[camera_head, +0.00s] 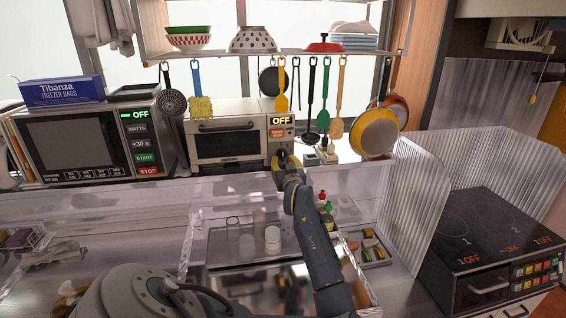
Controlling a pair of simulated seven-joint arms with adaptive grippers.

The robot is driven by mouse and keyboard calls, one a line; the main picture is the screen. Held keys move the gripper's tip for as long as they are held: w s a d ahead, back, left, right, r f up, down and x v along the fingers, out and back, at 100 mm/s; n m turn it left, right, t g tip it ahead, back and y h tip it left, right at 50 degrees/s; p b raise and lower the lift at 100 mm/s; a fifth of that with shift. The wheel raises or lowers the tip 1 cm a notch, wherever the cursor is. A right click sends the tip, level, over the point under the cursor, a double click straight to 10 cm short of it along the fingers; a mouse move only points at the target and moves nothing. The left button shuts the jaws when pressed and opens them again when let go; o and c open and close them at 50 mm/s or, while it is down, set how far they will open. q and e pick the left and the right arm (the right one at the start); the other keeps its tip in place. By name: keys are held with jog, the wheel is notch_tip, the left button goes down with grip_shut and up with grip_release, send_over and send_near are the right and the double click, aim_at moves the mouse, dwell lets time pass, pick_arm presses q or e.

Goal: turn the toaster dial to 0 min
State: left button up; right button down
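The toaster oven (222,143) stands on the back counter below the shelf, its glass door shut. Its control panel is at its right side, with a lit display (281,120) reading OFF and an orange button (277,133) under it.
A microwave (88,142) reading OFF stands left of the toaster, with a freezer bag box (60,90) on top. Utensils, including a yellow spoon (281,103), hang close above the toaster. A ribbed clear panel (408,205) and a cooktop (490,232) are at the right.

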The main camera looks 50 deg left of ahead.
pick_arm(q)
jog(key=v, duration=0.6)
jog(key=shift+s+d, duration=0.1)
dwell(0.3)
